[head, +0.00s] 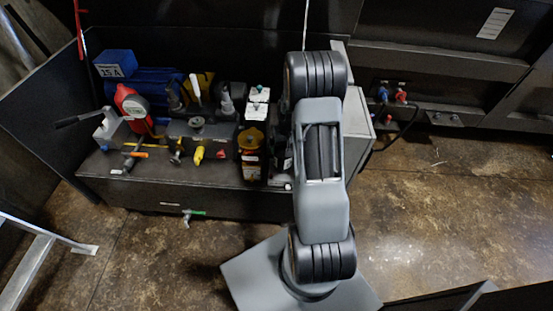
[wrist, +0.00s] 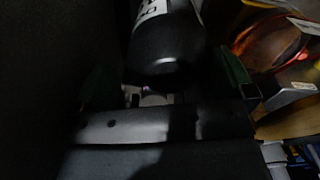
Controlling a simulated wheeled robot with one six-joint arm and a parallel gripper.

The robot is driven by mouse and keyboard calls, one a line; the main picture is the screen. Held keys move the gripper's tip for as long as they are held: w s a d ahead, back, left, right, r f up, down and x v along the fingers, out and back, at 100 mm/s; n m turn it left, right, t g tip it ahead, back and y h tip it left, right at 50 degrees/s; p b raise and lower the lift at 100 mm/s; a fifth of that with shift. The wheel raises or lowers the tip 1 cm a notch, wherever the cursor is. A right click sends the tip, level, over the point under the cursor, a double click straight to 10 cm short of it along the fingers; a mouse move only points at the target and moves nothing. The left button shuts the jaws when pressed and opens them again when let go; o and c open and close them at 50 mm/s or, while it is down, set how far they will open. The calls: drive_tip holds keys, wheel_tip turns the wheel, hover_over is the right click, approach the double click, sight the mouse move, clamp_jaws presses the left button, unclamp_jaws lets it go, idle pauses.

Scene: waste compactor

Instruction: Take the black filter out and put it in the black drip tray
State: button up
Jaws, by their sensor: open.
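The black filter (wrist: 165,50) is a dark cylinder with a white label and a rounded end, at the top middle of the wrist view. My gripper (wrist: 165,82) is open, with one dark green finger on each side of the filter's rounded end. The light is dim, and I cannot tell whether either finger touches it. In the head view my arm covers the gripper and the filter. I cannot make out the black drip tray in either view.
Floor (head: 430,225) at right is clear. A red cable (wrist: 262,22) shows beside the filter.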

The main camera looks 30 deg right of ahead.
drive_tip(key=shift+s+a+f+m, duration=0.1)
drive_tip(key=shift+s+a+m, duration=0.15)
drive_tip(key=shift+m, duration=1)
drive_tip(key=shift+s+a+m, duration=0.1)
drive_tip(key=shift+a+m, duration=0.2)
drive_tip(key=shift+m, duration=1)
drive_tip(key=shift+s+a+f+m, duration=0.1)
drive_tip(key=shift+s+a+m, duration=0.15)
drive_tip(key=shift+m, duration=1)
drive_tip(key=shift+a, duration=0.1)
drive_tip(key=shift+c, duration=0.3)
